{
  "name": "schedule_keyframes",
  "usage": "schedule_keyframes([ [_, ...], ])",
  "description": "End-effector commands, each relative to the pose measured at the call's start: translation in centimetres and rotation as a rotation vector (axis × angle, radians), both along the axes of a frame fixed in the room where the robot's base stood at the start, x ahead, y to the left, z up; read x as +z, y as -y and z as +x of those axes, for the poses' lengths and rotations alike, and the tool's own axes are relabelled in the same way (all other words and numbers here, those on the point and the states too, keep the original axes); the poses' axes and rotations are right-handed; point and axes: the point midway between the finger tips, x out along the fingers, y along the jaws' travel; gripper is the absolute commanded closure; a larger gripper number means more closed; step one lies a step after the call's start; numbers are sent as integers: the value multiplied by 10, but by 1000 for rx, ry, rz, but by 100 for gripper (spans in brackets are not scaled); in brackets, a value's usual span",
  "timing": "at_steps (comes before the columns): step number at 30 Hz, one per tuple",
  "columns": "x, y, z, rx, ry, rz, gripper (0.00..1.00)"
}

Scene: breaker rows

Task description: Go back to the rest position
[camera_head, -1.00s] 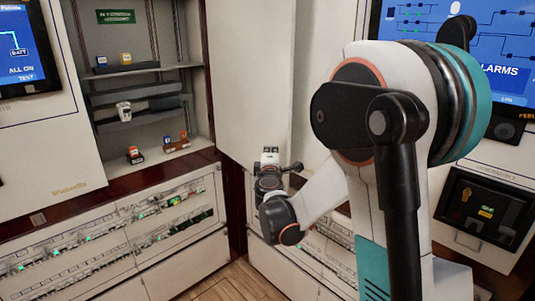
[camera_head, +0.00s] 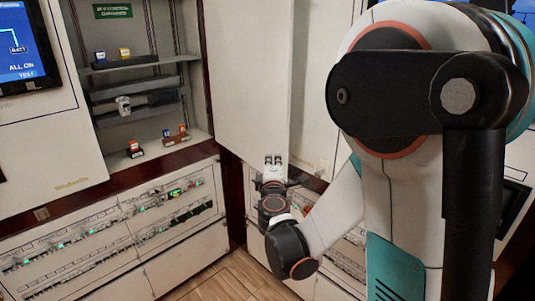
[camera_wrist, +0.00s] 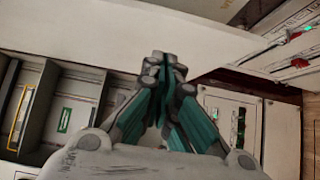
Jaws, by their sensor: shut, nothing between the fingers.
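My gripper (camera_wrist: 166,66) shows in the wrist view with its two teal-lined fingers closed together at the tips and nothing between them. In the head view my gripper (camera_head: 273,160) is small and seen at the end of my folded arm, in front of the white cabinet door. It appears apart from the panels and shelves. My upper arm covers much of the right side of the head view.
An open cabinet with shelves (camera_head: 140,65) holds several small blocks at the left. Breaker rows (camera_head: 110,230) with green lights run below it. A screen (camera_head: 22,45) is at far left. The white cabinet door (camera_head: 245,80) stands close behind my gripper. Wooden floor (camera_head: 225,280) shows below.

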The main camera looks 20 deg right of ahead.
Motion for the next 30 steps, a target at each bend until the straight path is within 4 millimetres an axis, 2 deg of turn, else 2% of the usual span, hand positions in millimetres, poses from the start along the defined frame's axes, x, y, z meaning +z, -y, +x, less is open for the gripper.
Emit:
schedule_keyframes([
  [8, 1, 0, -8, -2, 1, 9, 100],
  [14, 13, 5, -27, -49, 7, 154, 100],
  [18, 19, 6, -55, -108, 2, 349, 100],
  [23, 17, 0, -92, -177, -25, 577, 100],
  [30, 0, -27, -156, -270, -104, 915, 100],
])
